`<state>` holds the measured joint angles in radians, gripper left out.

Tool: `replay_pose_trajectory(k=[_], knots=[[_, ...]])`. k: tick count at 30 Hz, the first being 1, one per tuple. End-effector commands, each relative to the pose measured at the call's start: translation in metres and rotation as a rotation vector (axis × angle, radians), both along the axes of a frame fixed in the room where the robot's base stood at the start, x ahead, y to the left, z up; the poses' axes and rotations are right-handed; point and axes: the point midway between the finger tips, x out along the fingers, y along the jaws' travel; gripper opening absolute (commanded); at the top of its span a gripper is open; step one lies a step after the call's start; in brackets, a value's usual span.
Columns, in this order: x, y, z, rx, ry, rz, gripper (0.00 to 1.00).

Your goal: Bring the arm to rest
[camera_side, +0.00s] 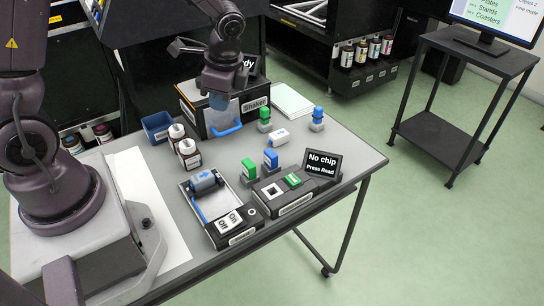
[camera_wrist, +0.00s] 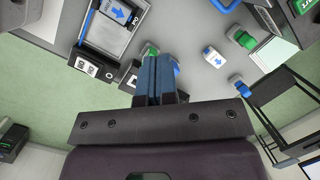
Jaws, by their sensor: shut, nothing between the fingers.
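My gripper (camera_side: 221,102) hangs from my arm in the side view, in front of or above the black box labelled "Shaker" (camera_side: 235,119); its exact height is hard to tell. Its blue fingers are together and hold nothing. In the wrist view the closed fingers (camera_wrist: 154,72) show at the middle, above the grey table (camera_wrist: 189,38).
Brown bottles (camera_side: 188,152) and a blue bin (camera_side: 156,127) stand left of the shaker.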

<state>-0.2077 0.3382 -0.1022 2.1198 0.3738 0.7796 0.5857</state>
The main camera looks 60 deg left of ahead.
Motion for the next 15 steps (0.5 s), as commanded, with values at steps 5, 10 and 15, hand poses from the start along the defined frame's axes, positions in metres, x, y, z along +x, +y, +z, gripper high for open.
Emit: replay_pose_trajectory(k=[5,10,15], knots=[[-0.029,-0.018,0.050,-0.024,-0.139,0.304,0.00],[-0.064,-0.040,0.094,-0.102,-0.287,0.572,0.00],[-0.096,-0.060,0.127,-0.219,-0.426,0.731,0.00]])
